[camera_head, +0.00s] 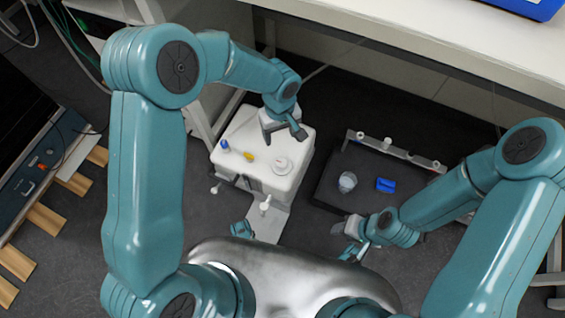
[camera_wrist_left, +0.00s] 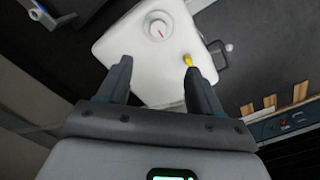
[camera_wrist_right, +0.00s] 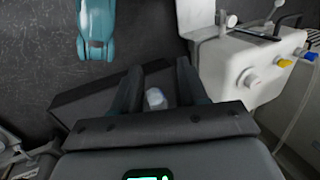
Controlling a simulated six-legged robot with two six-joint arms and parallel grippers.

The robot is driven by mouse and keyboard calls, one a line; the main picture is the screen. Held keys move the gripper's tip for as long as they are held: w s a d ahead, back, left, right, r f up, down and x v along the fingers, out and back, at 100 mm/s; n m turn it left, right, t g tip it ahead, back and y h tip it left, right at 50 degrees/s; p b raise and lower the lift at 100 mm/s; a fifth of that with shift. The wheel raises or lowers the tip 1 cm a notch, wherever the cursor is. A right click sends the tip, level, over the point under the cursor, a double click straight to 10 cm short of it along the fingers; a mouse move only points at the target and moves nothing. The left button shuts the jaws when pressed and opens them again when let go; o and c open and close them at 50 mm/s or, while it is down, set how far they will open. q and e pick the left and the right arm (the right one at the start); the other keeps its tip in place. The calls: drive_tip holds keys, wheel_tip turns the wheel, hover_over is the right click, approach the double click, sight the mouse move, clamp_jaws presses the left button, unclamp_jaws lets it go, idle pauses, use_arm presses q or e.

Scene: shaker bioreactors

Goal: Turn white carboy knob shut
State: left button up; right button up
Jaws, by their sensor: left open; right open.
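The white carboy (camera_head: 236,138) stands on the floor side, left of the dark platform. Its top bears a round white knob (camera_head: 282,165), which shows a red mark in the left wrist view (camera_wrist_left: 158,28). A yellow fitting (camera_head: 249,156) and a blue fitting (camera_head: 225,145) sit beside it. A small white knob (camera_head: 265,205) projects at the carboy's near side. My left gripper (camera_head: 284,130) is open and empty above the carboy's far part, apart from the round knob. My right gripper (camera_head: 350,238) is open and empty, low at the near edge of the dark platform.
A white bench (camera_head: 420,45) stands behind. A blue device (camera_head: 30,190) and wooden slats (camera_head: 45,218) are at left.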

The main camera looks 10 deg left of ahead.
use_arm(q)
drive_tip(key=f+b, duration=0.6)
drive_tip(key=f, duration=1.1)
drive_tip(key=shift+d, duration=0.2)
drive_tip(key=c, duration=1.1)
